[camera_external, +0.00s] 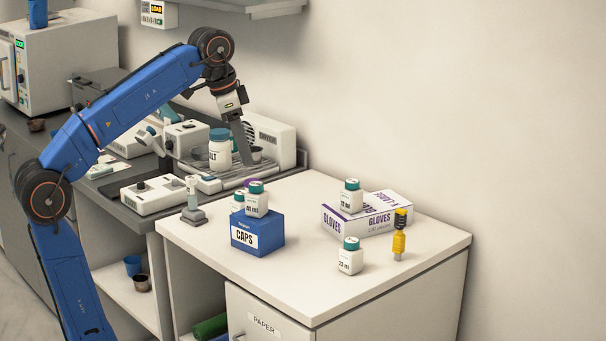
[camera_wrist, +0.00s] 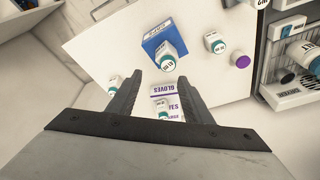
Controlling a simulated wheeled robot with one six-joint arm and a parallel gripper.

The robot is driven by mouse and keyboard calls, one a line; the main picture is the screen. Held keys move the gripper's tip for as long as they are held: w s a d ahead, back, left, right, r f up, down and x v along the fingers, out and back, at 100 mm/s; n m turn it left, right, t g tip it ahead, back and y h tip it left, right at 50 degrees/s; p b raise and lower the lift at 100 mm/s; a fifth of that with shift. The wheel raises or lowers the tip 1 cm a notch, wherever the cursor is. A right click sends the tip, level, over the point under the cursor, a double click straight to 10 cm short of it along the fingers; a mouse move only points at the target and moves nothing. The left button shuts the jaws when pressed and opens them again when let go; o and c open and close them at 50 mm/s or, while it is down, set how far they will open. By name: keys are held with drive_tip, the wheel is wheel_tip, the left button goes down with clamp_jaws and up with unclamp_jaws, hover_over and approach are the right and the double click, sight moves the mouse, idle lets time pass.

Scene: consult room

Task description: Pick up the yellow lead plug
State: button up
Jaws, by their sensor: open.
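The yellow lead plug (camera_external: 399,240) stands upright at the right of the white counter top, in front of the gloves box's right end. Its upper end is dark and its foot is grey. I cannot make it out in the wrist view. My gripper (camera_external: 246,156) is up over the left-hand bench, pointing down, well left of the plug and apart from it. In the wrist view my gripper (camera_wrist: 158,82) has its two fingers spread, with nothing held between them.
The gloves box (camera_external: 372,214) carries a green-capped bottle (camera_external: 351,196). Another bottle (camera_external: 350,257) stands left of the plug. A blue CAPS box (camera_external: 258,234) bears a bottle (camera_external: 257,203). The white counter (camera_external: 300,280) is bare along its front. A wall rises behind.

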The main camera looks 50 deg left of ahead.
drive_tip(key=w+d+m+g, duration=0.2)
drive_tip(key=w+d+m, duration=0.4)
drive_tip(key=w+d, duration=0.65)
drive_tip(key=m+g, duration=0.1)
drive_tip(key=m, duration=0.5)
approach(401, 229)
drive_tip(key=shift+w+a+f, duration=0.1)
drive_tip(key=shift+w+f, duration=0.1)
drive_tip(key=shift+f, duration=0.45)
drive_tip(key=shift+w+a+f, duration=0.15)
drive_tip(key=shift+w+f, duration=0.05)
drive_tip(key=shift+f, duration=0.45)
drive_tip(key=shift+w+a+f, duration=0.1)
drive_tip(key=shift+w+f, duration=0.1)
drive_tip(key=shift+f, duration=0.5)
drive_tip(key=shift+d+f, duration=0.2)
drive_tip(key=shift+f, duration=1.6)
drive_tip(key=shift+d+f, duration=0.25)
drive_tip(key=shift+f, duration=1.55)
drive_tip(key=c, duration=1.1)
